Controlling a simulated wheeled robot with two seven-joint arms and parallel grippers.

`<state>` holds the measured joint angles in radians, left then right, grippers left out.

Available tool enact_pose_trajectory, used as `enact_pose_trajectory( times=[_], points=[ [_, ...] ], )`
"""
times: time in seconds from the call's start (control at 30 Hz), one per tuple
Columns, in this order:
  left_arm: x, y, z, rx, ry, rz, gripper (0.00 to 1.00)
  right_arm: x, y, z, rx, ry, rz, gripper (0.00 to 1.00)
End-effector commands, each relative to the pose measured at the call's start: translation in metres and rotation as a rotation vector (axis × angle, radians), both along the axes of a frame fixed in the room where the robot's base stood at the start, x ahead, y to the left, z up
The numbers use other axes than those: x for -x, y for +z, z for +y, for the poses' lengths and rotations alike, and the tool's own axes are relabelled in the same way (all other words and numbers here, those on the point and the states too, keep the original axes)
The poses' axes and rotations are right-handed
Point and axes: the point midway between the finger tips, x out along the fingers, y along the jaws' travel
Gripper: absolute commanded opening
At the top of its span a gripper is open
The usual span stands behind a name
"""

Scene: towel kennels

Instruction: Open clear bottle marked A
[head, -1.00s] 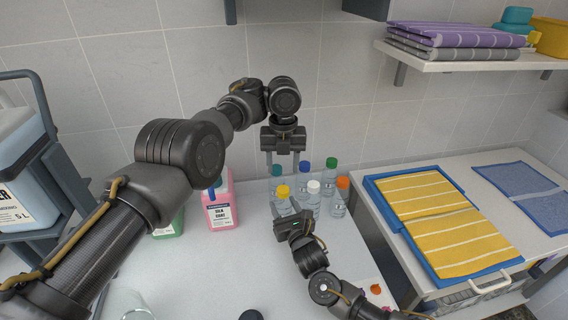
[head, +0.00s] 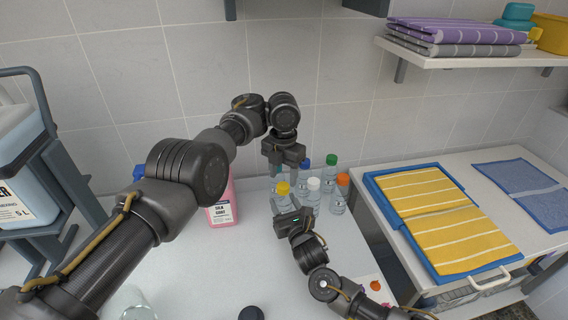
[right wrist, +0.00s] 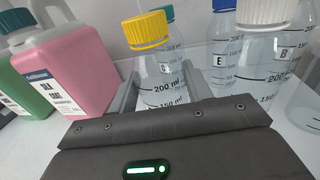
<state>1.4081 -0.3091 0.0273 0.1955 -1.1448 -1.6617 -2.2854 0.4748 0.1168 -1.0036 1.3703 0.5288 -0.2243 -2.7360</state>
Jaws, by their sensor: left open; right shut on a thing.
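A clear bottle with a yellow cap (head: 283,187) stands on the counter. My right gripper (head: 290,212) is shut on this bottle's body, one finger on each side, with the cap above the fingers. My left gripper (head: 283,172) is open and points down just above the yellow cap, apart from it as far as I can tell. Its fingertips are hard to make out against the bottles.
Close by stand clear bottles with white (head: 314,184), orange (head: 343,180), green (head: 331,160) and blue caps (head: 305,161); a teal-capped one (right wrist: 163,13) is behind. In the right wrist view the white-capped one reads B, the blue-capped E. A pink jug (head: 222,207) stands left.

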Motion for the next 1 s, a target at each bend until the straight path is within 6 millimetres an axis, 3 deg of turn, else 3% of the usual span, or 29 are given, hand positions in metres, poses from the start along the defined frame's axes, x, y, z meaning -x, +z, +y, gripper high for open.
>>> enact_pose_trajectory(
  times=[0.23, 0.6, 0.93, 1.0],
  points=[
    [0.000, -0.029, 0.000, 0.000, 0.000, 0.000, 0.51, 0.000, 0.000, 0.000, 0.000, 0.000, 0.000, 0.00],
    [0.000, -0.034, 0.000, 0.001, -0.001, -0.001, 0.51, 0.000, 0.000, 0.000, 0.000, 0.000, 0.000, 0.00],
    [0.000, -0.034, 0.000, 0.001, -0.001, -0.001, 0.09, 0.000, 0.000, 0.000, 0.000, 0.000, 0.000, 0.00],
    [0.000, -0.034, 0.000, 0.001, -0.001, -0.001, 0.05, 0.000, 0.000, 0.000, 0.000, 0.000, 0.000, 0.00]
  ],
)
